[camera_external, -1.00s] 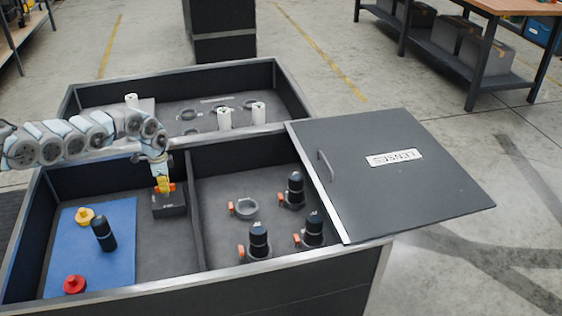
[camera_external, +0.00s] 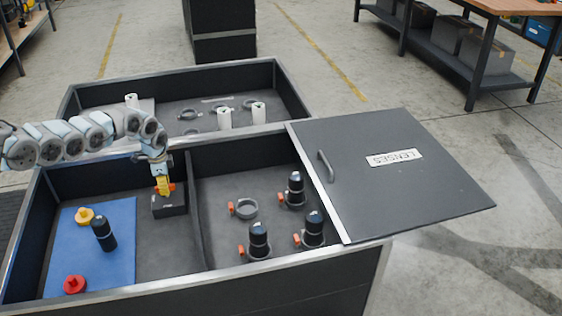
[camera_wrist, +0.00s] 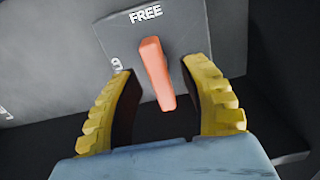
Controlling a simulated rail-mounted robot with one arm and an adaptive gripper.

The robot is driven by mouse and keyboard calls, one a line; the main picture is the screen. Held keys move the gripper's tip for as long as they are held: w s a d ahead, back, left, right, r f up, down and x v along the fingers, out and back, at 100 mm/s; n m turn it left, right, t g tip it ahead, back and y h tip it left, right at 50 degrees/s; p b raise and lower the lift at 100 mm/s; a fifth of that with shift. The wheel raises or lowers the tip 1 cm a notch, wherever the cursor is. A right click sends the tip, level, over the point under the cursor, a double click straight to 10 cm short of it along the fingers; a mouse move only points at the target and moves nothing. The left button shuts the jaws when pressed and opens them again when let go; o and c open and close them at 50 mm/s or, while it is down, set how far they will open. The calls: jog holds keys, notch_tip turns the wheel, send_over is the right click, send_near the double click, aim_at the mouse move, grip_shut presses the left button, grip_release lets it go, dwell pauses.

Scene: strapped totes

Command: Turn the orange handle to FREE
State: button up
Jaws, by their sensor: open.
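The orange handle (camera_wrist: 156,72) is on a grey box face in the wrist view, its upper end just below the printed word FREE (camera_wrist: 146,16). It leans slightly and its lower end reaches between my fingers. My gripper (camera_wrist: 160,85) is open, with one yellow finger on each side of the handle and a visible gap to each. In the external view my gripper (camera_external: 163,187) is over the small black box (camera_external: 170,206) in the left front compartment. Bits of orange show beside the fingers there; the rest of the handle is hidden.
A blue mat (camera_external: 65,245) holds a black lens (camera_external: 104,234), a yellow knob (camera_external: 85,215) and a red knob (camera_external: 75,284). A divider (camera_external: 197,225) separates it from rings and lenses. A LENSES lid (camera_external: 420,200) lies open at right.

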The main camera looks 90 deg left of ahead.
jog(key=shift+r, duration=0.1)
notch_tip(320, 180, up, 12)
jog(key=shift+f, duration=0.2)
dwell(0.7)
dwell(0.6)
